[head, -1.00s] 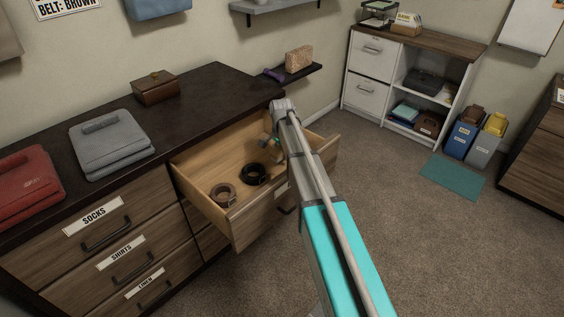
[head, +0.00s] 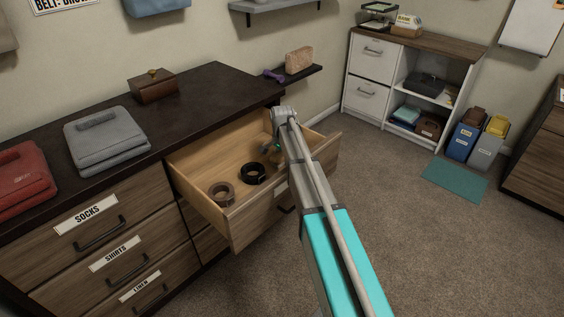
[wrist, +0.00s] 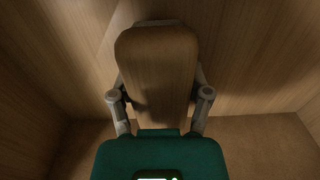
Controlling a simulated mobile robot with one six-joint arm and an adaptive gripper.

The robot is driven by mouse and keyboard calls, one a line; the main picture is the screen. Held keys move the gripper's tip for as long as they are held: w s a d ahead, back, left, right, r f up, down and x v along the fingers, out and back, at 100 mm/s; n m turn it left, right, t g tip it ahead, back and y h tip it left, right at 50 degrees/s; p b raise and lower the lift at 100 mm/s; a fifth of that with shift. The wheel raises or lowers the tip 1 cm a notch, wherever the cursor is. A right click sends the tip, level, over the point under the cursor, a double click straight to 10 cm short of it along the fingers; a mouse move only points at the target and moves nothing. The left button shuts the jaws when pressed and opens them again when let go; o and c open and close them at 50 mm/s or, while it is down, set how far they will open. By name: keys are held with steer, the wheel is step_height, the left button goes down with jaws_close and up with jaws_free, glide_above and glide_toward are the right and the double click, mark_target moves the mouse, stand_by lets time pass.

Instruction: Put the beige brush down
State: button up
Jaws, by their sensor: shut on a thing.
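The beige brush (wrist: 158,58), with a wood-grained rounded back, shows in the middle of the wrist view. My gripper (wrist: 160,88) is shut on it, with one finger on each side. Wooden walls and a brown floor surround it in the wrist view. In the head view my gripper (head: 270,147) is partly hidden behind my arm, inside the open drawer (head: 240,228) at its right part. The brush cannot be made out in the head view. I cannot tell whether it touches the drawer floor.
A brown coiled belt (head: 221,194) and a black coiled belt (head: 252,173) lie in the drawer, left of my gripper. The dresser top (head: 205,95) holds a wooden box (head: 152,87) and grey folded clothing (head: 104,142). A small shelf (head: 300,75) is behind.

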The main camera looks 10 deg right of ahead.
steer(key=shift+f, duration=0.2)
steer(key=o, duration=1.1)
steer(key=shift+r, duration=0.1)
steer(key=shift+r, duration=0.1)
step_height(320, 180, up, 12)
steer(key=p, duration=1.2)
stand_by(0.5)
